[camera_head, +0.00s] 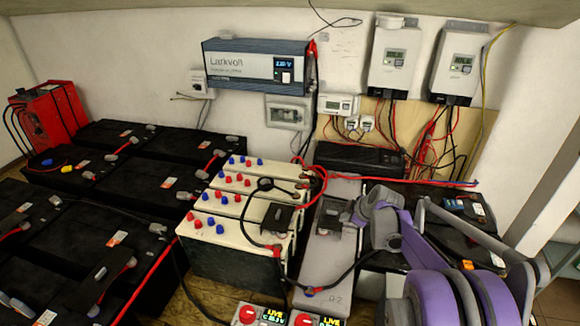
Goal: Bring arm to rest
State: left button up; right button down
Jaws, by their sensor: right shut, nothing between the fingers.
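My right arm, purple and grey, comes in from the lower right. Its gripper (350,216) is shut and empty, pointing left over the long grey battery (318,262) in the middle. I cannot tell whether the fingertips touch anything there. The arm hides part of the black batteries on the right. My left gripper is not in view.
Cream-topped batteries (236,207) with red and blue caps stand left of the grey one. Black batteries (85,243) fill the left. Loose cables cross the tops. A red charger (48,115) stands far left. An inverter (256,66) and controllers (394,58) hang on the wall.

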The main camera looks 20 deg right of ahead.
jog(key=s+a+r+m+g+p, duration=0.1)
jog(key=s+a+r+m+p, duration=0.2)
jog(key=s+a, duration=0.65)
jog(key=s+a+r+m+g+p, duration=0.1)
jog(key=s+a+r+m+p, duration=0.15)
jog(key=s+a+r, duration=0.7)
jog(key=s+a+f+m, duration=0.3)
jog(key=s+a+f, duration=0.3)
jog(key=s+a, duration=0.1)
jog(key=shift+a+p, duration=0.4)
jog(key=shift+a, duration=0.3)
jog(key=shift+s+d+f, duration=0.1)
